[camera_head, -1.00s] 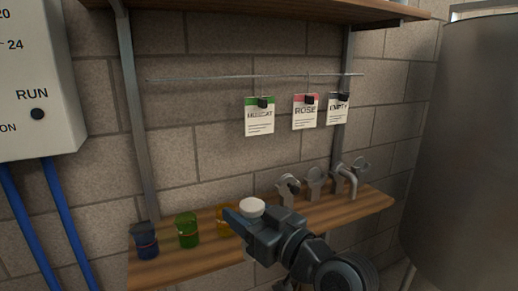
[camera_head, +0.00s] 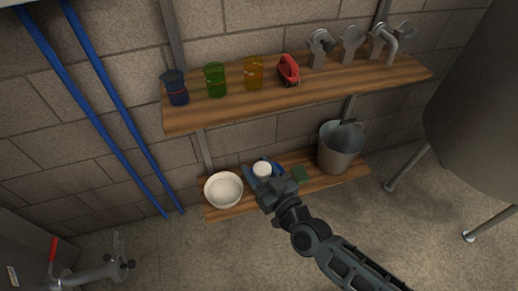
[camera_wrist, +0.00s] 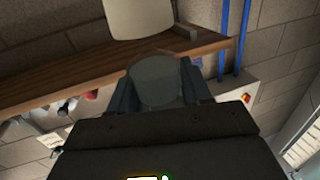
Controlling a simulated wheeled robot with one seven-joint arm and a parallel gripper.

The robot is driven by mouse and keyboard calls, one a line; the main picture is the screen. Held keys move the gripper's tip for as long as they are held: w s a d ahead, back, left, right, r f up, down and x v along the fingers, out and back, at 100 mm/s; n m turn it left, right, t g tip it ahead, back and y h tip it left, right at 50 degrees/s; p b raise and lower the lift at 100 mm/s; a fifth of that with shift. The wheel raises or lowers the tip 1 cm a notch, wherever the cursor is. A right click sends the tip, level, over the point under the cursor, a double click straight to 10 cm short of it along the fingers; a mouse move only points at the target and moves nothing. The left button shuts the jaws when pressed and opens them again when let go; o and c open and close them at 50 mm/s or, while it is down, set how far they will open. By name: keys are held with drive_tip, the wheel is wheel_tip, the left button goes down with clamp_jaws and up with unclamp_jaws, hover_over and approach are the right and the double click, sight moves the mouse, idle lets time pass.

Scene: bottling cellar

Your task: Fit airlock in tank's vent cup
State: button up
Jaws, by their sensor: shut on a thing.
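My gripper (camera_head: 262,175) is shut on a small white-capped piece (camera_head: 262,169), which looks like the airlock. In the wrist view the airlock (camera_wrist: 157,78) is a pale, grey-green, see-through cylinder between the two dark fingers. In the head view the gripper hangs in front of the lower shelf, and the piece seems clear of it. The tank (camera_head: 480,105) is a large grey vessel on legs at the right, well apart from my gripper. Its top is out of view, and I cannot make out a vent cup.
The upper shelf (camera_head: 300,90) holds blue (camera_head: 174,87), green (camera_head: 215,79) and amber (camera_head: 254,72) cups, a red clamp-like thing (camera_head: 289,70) and metal fittings (camera_head: 351,44). The lower shelf (camera_head: 235,208) holds a white bowl (camera_head: 223,190) and a bucket (camera_head: 340,148). Floor in front is clear.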

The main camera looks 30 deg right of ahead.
drive_tip(key=f, duration=0.3)
drive_tip(key=s+a+f, duration=0.1)
drive_tip(key=shift+f, duration=0.15)
drive_tip(key=shift+s+a+f, duration=0.1)
drive_tip(key=shift+s+f, duration=0.05)
drive_tip(key=shift+f, duration=0.2)
drive_tip(key=shift+s, duration=0.15)
drive_tip(key=shift+s+t, duration=0.25)
drive_tip(key=shift+t, duration=0.05)
drive_tip(key=shift+w+a, duration=0.2)
drive_tip(key=shift+w, duration=0.05)
